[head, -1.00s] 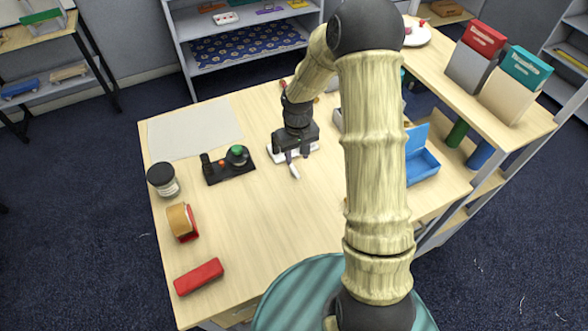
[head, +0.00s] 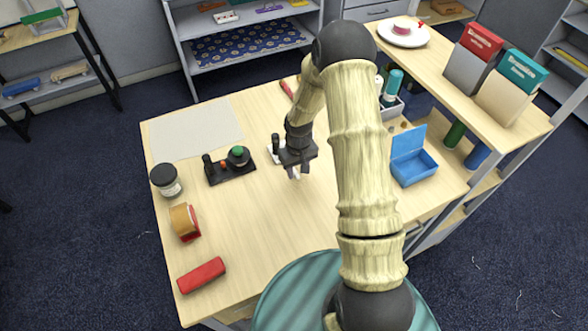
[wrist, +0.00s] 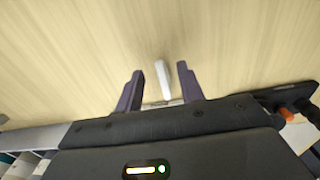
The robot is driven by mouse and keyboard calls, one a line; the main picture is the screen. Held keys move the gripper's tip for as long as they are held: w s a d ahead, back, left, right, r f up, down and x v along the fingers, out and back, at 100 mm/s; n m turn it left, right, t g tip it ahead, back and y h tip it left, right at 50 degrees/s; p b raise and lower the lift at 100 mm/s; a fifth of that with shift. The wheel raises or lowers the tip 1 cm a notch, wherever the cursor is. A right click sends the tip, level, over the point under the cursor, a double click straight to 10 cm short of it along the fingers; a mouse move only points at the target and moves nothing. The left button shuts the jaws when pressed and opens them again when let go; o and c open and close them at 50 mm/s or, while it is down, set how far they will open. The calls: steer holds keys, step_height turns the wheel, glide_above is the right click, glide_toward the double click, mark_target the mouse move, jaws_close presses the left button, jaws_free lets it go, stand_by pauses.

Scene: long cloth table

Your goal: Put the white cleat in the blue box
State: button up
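The white cleat (wrist: 163,78) is a slim white piece on the wooden table. In the wrist view it lies between the two purple-grey fingers of my gripper (wrist: 160,85), with a gap on each side. In the head view my gripper (head: 298,172) is low over the table, fingers pointing down, and mostly hides the cleat. My gripper is open; whether the fingertips reach down beside the cleat is hard to tell. The blue box (head: 416,179) stands at the table's right side, its lid raised at the back and its inside open to view.
A black block with a green knob (head: 238,156) sits left of my gripper. A white base with a black post (head: 276,145) stands just behind it. A jar (head: 168,182), tape dispenser (head: 184,222) and red case (head: 201,275) line the left edge. A raised shelf runs along the right.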

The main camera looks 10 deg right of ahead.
steer(key=shift+f, duration=1.2)
jaws_close()
